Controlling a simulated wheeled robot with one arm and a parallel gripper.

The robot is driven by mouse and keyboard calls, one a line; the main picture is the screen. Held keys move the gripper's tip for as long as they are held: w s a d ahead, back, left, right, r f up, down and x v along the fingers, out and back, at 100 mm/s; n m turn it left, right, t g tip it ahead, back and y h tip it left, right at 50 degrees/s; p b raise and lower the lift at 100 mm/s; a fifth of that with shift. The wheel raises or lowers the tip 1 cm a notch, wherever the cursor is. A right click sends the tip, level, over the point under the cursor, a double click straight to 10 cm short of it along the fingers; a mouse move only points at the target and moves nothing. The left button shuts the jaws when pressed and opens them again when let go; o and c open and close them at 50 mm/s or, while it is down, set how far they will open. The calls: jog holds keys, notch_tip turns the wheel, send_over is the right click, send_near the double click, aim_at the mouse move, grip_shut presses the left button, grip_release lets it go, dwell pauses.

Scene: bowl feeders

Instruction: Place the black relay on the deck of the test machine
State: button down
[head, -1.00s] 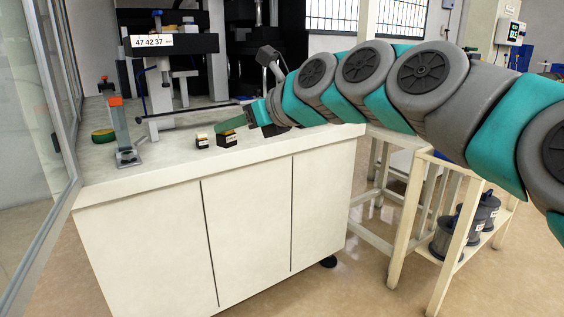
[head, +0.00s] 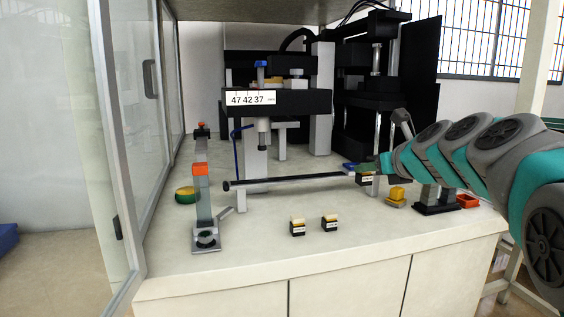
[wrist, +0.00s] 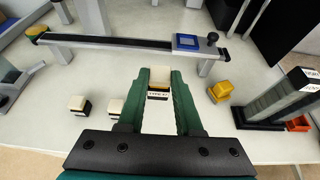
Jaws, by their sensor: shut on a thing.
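My gripper (wrist: 159,88) has its green fingers closed on the black relay (wrist: 158,94), which has a cream top and a pale label. In the head view the held relay (head: 367,180) is a dark block under the fingers, near the right end of the long dark rail (head: 290,181). It appears raised above the bench; the exact gap cannot be told. The test machine (head: 290,102) stands behind, with a 47 42 37 display. A blue-framed plate (wrist: 187,42) sits at the rail's right end. I cannot tell which surface is its deck.
Two similar relays stand on the bench, left (head: 298,228) and right (head: 330,224). A clamp post with orange top (head: 203,200) stands at left. A yellow block (head: 396,196), a dark-based column (head: 437,207) and a red tray (head: 467,201) are at right.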

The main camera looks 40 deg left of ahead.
jog(key=f+b, duration=0.1)
jog(key=f, duration=0.2)
jog(key=f+b, duration=0.1)
jog(key=f, duration=0.2)
jog(key=shift+w+a+f, duration=0.2)
jog(key=shift+f+b, duration=0.9)
jog(key=shift+f, duration=1.15)
jog(key=shift+f, duration=0.2)
jog(key=c, duration=0.6)
grip_release()
